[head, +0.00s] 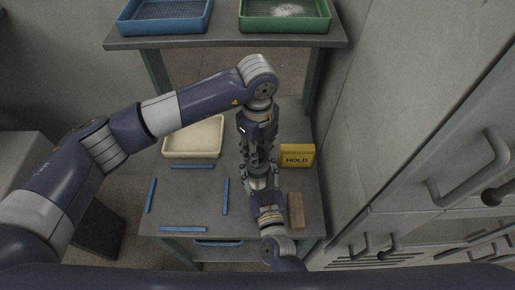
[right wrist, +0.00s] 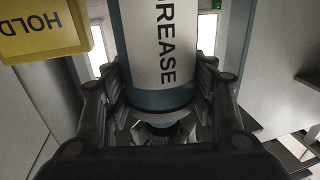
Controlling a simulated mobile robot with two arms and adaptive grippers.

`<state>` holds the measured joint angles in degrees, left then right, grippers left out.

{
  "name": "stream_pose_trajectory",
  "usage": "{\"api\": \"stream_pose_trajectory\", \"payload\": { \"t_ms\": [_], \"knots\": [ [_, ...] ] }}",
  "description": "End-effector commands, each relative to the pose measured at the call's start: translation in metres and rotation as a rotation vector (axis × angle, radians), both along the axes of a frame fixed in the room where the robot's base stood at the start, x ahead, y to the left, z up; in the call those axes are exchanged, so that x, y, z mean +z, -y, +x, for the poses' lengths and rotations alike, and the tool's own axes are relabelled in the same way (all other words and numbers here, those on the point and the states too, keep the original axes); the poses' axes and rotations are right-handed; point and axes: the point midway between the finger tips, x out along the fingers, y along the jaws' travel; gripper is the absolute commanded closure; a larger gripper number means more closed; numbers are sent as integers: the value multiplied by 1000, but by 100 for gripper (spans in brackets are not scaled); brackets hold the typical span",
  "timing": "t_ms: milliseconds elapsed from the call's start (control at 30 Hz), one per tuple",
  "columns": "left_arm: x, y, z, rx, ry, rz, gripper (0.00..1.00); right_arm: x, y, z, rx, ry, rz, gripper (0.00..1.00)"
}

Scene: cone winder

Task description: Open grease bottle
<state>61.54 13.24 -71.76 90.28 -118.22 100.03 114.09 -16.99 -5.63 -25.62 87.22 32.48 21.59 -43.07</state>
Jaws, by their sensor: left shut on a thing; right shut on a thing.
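The grease bottle (right wrist: 160,45) fills the middle of the right wrist view. It has a white label with dark letters reading "REASE" and a dark blue-grey band at the end near my palm. A narrower dark part (right wrist: 160,130) shows beyond that band. My right gripper (right wrist: 160,85) is shut around this end of the bottle. In the head view my left gripper (head: 257,150) and right gripper (head: 261,176) meet nearly end to end over the table, both shut. They hide the bottle there, so what part the left one grips cannot be seen.
The grey table (head: 200,205) holds a cream tray (head: 194,155), several blue strips (head: 183,229), a yellow HOLD box (head: 297,156) and a brown block (head: 296,210). A shelf behind carries a blue tray (head: 165,28) and a green tray (head: 285,27). Grey cabinets (head: 420,120) stand close on the right.

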Motion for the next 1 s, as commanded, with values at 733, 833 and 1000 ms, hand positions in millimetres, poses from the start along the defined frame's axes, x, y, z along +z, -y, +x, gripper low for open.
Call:
{"api": "stream_pose_trajectory", "payload": {
  "t_ms": [733, 833, 1000],
  "knots": [
    [40, 0, 0, 0, 0, 0, 98, 0, 0, 0, 0, 0, 1, 43],
    [40, 0, 0, 0, 0, 0, 98, 0, 0, 0, 0, 0, 1, 24],
    [40, 0, 0, 0, 0, 0, 98, 0, 0, 0, 0, 0, 0, 24]
  ]
}}
